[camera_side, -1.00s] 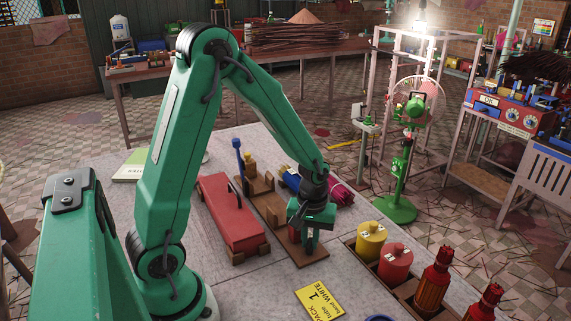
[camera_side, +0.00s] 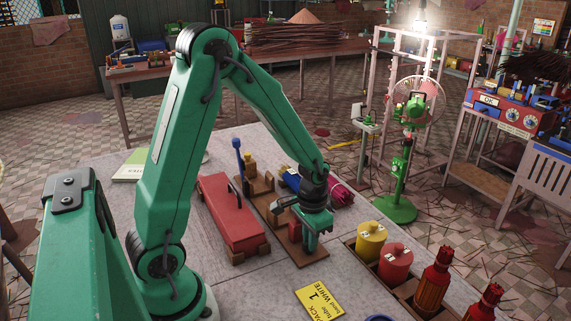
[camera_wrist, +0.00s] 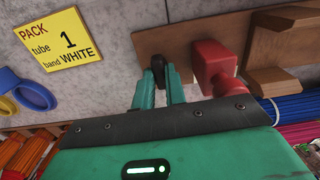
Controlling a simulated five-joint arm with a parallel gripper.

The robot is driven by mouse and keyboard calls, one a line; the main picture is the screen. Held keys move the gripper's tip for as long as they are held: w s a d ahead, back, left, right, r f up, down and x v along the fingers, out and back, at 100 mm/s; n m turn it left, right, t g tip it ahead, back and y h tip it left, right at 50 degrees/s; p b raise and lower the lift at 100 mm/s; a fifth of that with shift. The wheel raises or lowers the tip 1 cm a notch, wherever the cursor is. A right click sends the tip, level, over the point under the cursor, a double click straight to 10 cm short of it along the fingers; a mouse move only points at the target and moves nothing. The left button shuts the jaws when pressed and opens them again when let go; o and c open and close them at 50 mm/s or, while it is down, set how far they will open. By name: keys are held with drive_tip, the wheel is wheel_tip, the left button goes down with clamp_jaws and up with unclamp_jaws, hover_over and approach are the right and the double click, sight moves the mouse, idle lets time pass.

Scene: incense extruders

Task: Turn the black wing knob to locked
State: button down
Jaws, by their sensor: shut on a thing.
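The black wing knob (camera_wrist: 158,68) shows in the wrist view between my two green fingers, in front of a red block (camera_wrist: 208,62) on a brown wooden board (camera_wrist: 180,38). My gripper (camera_wrist: 158,80) is shut on the knob, one finger on each side. In the side view my gripper (camera_side: 313,243) points down at the near end of the board (camera_side: 308,258), beside the small red block (camera_side: 294,230). The knob is hidden there by the gripper. I cannot read any lock mark.
A long red box (camera_side: 228,212) lies left of the board. A blue-topped lever (camera_side: 237,145) stands at its far end. Yellow (camera_side: 371,240) and red (camera_side: 396,262) canisters stand right, in a wooden holder. A yellow card (camera_side: 319,297) lies in front.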

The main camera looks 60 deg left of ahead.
idle(0.3)
drive_tip(key=c, duration=1.4)
unclamp_jaws()
drive_tip(key=shift+c, duration=0.2)
drive_tip(key=shift+r, duration=0.15)
drive_tip(key=shift+r, duration=3.8)
drive_tip(key=shift+r, duration=0.15)
